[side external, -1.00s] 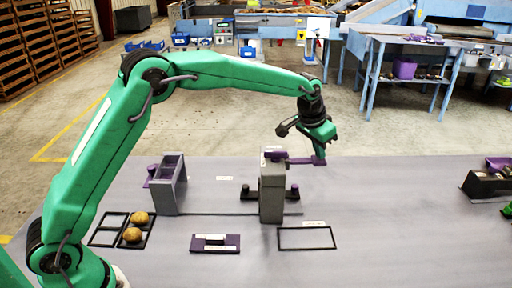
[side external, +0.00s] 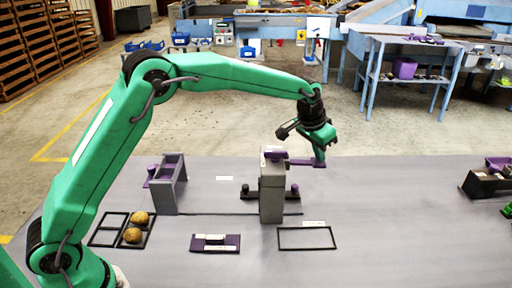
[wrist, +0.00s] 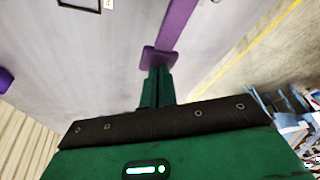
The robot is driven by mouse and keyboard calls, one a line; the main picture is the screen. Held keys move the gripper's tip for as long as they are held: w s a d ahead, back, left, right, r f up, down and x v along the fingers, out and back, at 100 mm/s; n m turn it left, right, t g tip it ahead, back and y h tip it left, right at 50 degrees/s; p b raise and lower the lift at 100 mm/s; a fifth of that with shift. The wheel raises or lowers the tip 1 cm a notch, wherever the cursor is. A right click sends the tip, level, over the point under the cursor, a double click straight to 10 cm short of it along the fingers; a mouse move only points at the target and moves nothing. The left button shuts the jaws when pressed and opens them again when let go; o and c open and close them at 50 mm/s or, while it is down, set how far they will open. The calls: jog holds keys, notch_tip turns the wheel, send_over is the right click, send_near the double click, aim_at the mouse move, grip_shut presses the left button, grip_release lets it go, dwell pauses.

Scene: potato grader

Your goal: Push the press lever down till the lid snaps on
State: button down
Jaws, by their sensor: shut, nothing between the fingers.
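The press is a grey upright block (side external: 272,195) in the middle of the table. Its purple lever (side external: 302,162) sticks out to the right from near the top and looks about level. My gripper (side external: 320,159) points down, shut and empty, with its fingertips at the pad on the lever's outer end. In the wrist view the lever (wrist: 178,25) runs up from the shut fingertips (wrist: 158,73), which are over or on its square pad. I cannot tell whether they press on it. No lid can be made out at the press; the block may hide it.
A grey stand with purple parts (side external: 182,185) is left of the press. In front lie a frame with potatoes (side external: 149,232), a purple block (side external: 233,248) and an empty black outline (side external: 307,248). A dark bar with knobs (side external: 252,196) passes behind the press.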

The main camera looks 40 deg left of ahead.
aim_at(316, 161)
jog(key=shift+r, duration=0.1)
notch_tip(316, 161, up, 10)
dwell(1.9)
jog(key=s+a+r+n, duration=0.1)
jog(key=s+a+r, duration=0.15)
jog(key=s, duration=0.45)
jog(key=s+a+r, duration=0.2)
jog(key=s+a, duration=0.2)
jog(key=s, duration=0.2)
jog(key=s+a+r+n, duration=0.1)
jog(key=s+a+r, duration=0.15)
jog(key=s, duration=0.45)
jog(key=s+a+f, duration=0.1)
jog(key=s+f, duration=0.2)
jog(key=s, duration=0.3)
jog(key=s+a+f+t, duration=0.1)
jog(key=s+a+f, duration=0.1)
jog(key=s, duration=0.4)
jog(key=s+a+f+n, duration=0.1)
jog(key=s+f, duration=0.2)
jog(key=s, duration=0.3)
jog(key=shift+s+a+f+t+y, duration=0.15)
jog(key=shift+s+f+t+y, duration=0.15)
jog(key=shift+s+y, duration=0.1)
